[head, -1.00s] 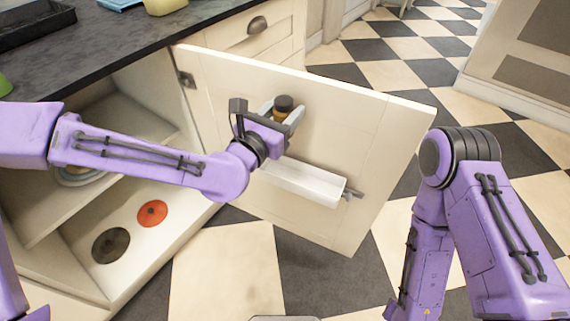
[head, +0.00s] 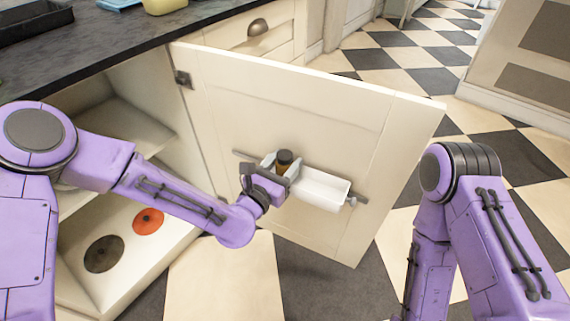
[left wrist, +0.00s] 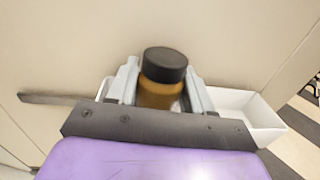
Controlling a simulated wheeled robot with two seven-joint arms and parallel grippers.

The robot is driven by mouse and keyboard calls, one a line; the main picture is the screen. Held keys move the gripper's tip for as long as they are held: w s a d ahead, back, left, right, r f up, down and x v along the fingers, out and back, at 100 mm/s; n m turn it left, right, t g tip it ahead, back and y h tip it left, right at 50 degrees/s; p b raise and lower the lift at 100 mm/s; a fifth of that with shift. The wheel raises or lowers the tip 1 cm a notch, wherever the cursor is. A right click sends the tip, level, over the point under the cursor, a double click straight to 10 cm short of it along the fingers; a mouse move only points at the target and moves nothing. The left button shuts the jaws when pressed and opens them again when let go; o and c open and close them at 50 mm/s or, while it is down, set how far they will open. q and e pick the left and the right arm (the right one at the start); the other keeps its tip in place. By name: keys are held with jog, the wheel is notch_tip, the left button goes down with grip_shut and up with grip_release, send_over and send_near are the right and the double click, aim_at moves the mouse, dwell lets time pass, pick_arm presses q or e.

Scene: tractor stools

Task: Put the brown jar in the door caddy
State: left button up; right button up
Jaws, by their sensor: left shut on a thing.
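The brown jar (head: 283,163) with a black lid is upright between the fingers of my left gripper (head: 281,166), which is shut on it. In the left wrist view the jar (left wrist: 161,85) shows between the two grey fingers (left wrist: 160,92). The door caddy (head: 320,190) is a white open-topped bin on a rail on the inner face of the open cabinet door. The jar is at the caddy's left part; the gripper hides whether it is inside or touches it. The caddy's right end (left wrist: 250,108) shows in the left wrist view. My right gripper is out of view.
The open cream cabinet door (head: 300,100) stands behind the caddy. The cabinet at left has shelves and a floor with an orange disc (head: 148,221) and a dark disc (head: 104,254). A dark worktop (head: 110,55) lies above. Checkered floor is clear at right.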

pick_arm(q)
jog(key=o, duration=1.1)
jog(key=shift+c, duration=0.2)
jog(key=shift+r, duration=0.1)
jog(key=v, duration=1.2)
